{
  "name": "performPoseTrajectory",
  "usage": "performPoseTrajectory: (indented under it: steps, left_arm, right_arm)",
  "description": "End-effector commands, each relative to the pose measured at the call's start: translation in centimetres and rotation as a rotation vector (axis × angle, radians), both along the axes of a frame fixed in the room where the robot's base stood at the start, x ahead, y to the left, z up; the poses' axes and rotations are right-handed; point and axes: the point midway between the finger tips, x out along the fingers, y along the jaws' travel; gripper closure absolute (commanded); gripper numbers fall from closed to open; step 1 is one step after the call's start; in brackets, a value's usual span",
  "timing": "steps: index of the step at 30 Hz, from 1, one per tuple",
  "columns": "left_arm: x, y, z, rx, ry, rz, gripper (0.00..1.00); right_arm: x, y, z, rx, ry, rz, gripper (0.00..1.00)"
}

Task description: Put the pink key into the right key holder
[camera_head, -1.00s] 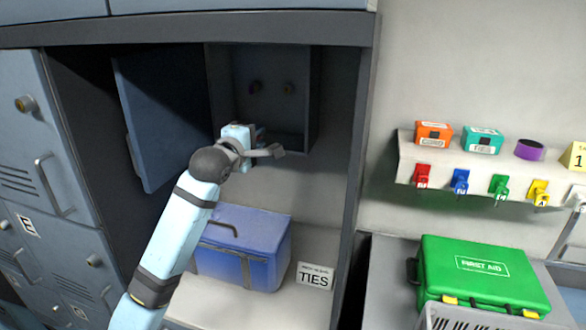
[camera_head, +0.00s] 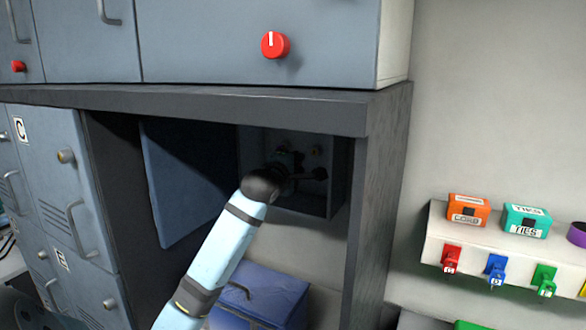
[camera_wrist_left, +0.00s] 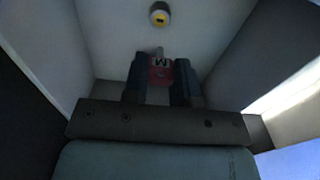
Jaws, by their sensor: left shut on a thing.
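My left gripper (camera_head: 303,164) is inside the small open cabinet, dark and hard to make out in the head view. In the left wrist view its two fingers (camera_wrist_left: 160,72) are shut on the pink key (camera_wrist_left: 160,69), which bears a letter like M. The key's shaft points toward the cabinet's back wall. A round brass key holder (camera_wrist_left: 159,15) is on that wall, ahead of the key and apart from it in the picture. In the head view the right key holder (camera_head: 317,151) shows just above the gripper. The left one is mostly hidden by the gripper.
The cabinet's blue door (camera_head: 180,185) hangs open at left. A blue cooler box (camera_head: 262,292) stands below. A wooden-edged wall (camera_head: 380,190) bounds the bay at right. A shelf (camera_head: 434,249) with colored keys and boxes is beyond it.

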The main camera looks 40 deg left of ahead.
Motion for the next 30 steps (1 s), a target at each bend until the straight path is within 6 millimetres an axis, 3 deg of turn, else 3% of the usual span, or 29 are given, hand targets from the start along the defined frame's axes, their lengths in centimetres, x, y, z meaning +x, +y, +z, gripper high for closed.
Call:
performPoseTrajectory:
  steps: [15, 30]
  left_arm:
    - [3.9, 1.2, 0.1, -0.002, 0.000, 0.000, 0.91]
    - [5.0, 1.6, 0.1, 0.001, -0.001, -0.001, 0.91]
  right_arm:
    - [0.2, 0.0, 0.1, 0.000, -0.002, 0.001, 1.00]
    - [0.2, -0.1, 0.3, -0.002, -0.004, -0.001, 1.00]
